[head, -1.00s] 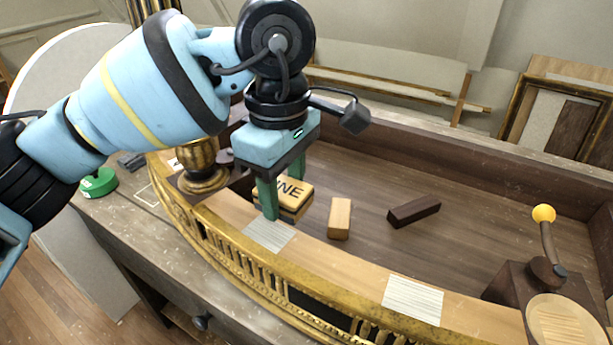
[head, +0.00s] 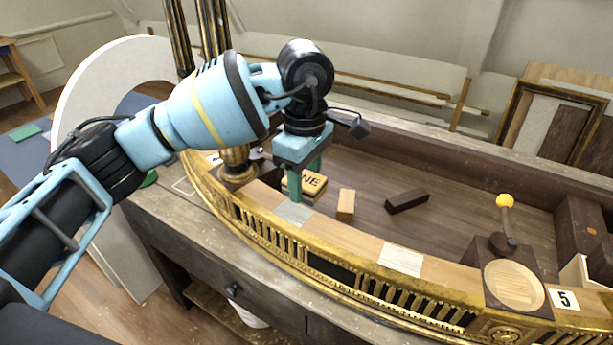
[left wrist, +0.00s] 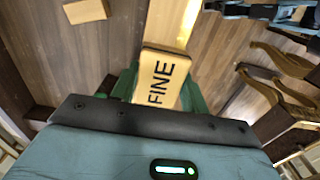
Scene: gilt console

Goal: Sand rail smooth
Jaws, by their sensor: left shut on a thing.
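The curved rail (head: 345,236) has a pale wood top and an ornate gilt front. A pale rough-looking patch (head: 293,212) lies on it near my gripper, and a second patch (head: 401,259) lies further right. My left gripper (head: 305,187) points down and is shut on a tan block marked FINE (head: 314,184), whose lettering shows fully in the left wrist view (left wrist: 165,78). The block is just behind the near patch, at the rail's inner edge. I cannot tell whether it touches the surface below. My right gripper is not in view.
A light wood block (head: 346,205) and a dark block (head: 407,201) lie on the brown recessed top. A yellow-knobbed lever (head: 505,202) and round pale disc (head: 515,285) stand at the right. A gilt column (head: 236,162) rises left of the gripper.

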